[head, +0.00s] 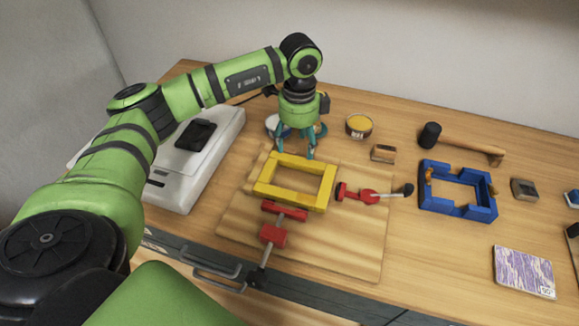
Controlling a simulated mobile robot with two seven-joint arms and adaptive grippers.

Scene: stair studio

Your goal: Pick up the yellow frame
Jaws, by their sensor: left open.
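The yellow frame (322,192) is a rectangular open frame lying flat on a wooden board (350,250) in the middle of the bench. My left gripper (296,152) points down over the back side of the frame, its teal fingers apart and nothing seen between them. The fingertips appear close to the frame's back bar; I cannot tell whether they touch it. My right gripper is not in view.
Two red clamps (274,234) (368,196) lie at the frame's front and right. A blue frame (457,206), a mallet (462,146) and a patterned notebook (524,271) are to the right. A white device (196,165) stands left. A yellow-filled tin (359,126) is behind.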

